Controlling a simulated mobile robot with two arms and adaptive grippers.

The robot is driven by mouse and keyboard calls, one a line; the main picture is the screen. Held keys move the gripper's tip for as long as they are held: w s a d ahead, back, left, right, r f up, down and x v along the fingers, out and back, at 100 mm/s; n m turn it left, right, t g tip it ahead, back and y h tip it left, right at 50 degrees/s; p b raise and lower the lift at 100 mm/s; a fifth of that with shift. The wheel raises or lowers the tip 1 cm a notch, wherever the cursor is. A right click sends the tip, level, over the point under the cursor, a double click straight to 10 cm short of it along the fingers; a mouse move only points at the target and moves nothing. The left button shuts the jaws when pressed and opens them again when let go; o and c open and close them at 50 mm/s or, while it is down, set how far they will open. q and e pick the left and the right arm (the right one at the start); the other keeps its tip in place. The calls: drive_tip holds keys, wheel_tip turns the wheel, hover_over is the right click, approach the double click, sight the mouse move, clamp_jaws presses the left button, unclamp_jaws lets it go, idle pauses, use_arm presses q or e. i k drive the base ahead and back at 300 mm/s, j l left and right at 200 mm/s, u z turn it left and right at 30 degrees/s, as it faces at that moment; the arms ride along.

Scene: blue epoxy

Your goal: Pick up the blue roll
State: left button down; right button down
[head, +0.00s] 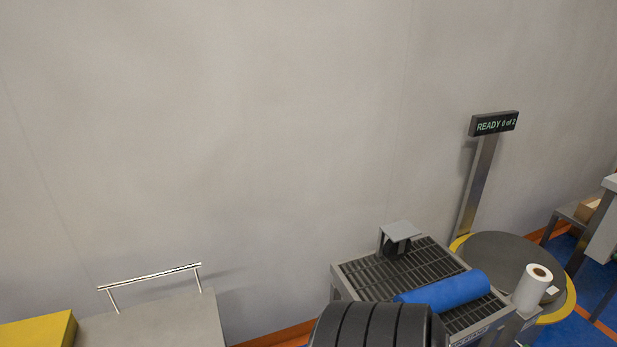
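The blue roll (449,290) lies on its side on a dark slatted roller table (373,280) at the lower right of the head view. Its left end is partly hidden behind a black ribbed round part at the bottom edge. Neither of my grippers can be made out in the head view, and nothing is seen touching the roll.
A white roll (531,290) stands upright near a round dark turntable (497,262) with a yellow rim. A post carries a sign (493,124) reading "READY 0 of 2". A grey bracket (400,232) stands on the table's far end. A grey surface with a rail (150,277) is lower left.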

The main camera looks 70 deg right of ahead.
sight(442, 296)
drive_tip(key=z, duration=3.25)
